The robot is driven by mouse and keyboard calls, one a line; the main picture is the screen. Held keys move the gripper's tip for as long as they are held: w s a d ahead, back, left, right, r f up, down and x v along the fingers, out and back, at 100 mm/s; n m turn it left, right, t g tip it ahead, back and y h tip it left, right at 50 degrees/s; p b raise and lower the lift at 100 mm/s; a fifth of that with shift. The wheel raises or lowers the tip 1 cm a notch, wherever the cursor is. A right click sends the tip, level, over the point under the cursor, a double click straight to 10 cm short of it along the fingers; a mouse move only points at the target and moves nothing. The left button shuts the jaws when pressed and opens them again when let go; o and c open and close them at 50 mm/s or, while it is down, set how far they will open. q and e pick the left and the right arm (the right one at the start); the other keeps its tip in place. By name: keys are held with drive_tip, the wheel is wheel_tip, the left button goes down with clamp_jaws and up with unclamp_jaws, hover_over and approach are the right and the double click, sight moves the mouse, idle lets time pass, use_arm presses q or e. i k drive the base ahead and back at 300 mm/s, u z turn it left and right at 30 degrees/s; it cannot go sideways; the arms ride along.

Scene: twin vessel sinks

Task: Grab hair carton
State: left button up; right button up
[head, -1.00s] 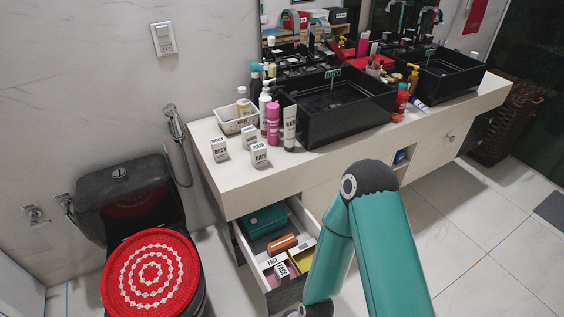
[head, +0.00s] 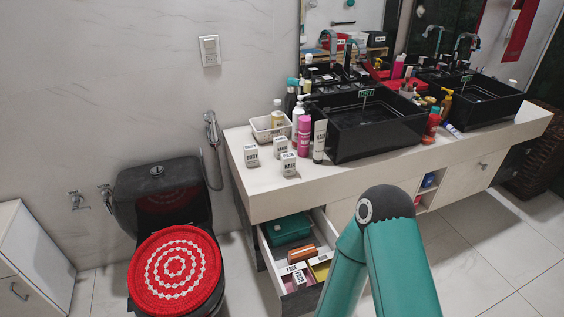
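A small white carton (head: 288,165) whose label appears to read HAIR stands near the front left edge of the vanity counter. Two similar white cartons are beside it: one labelled BODY (head: 251,152) to its left and one (head: 280,147) just behind, its label hard to read. A white tube marked HAIR (head: 319,141) stands to the right. My teal arm comes in at the bottom right, its bent elbow in front of the cabinet; its gripper is out of frame. My other arm and gripper are not in view.
Below the counter a drawer (head: 297,262) is open, holding a green box (head: 288,229) and several labelled cartons. A white basket (head: 270,127), bottles and a black sink (head: 372,128) crowd behind. A toilet with a red cover (head: 177,270) stands left.

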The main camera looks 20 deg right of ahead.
sight(288, 160)
drive_tip(key=i, duration=0.85)
drive_tip(key=z, duration=0.05)
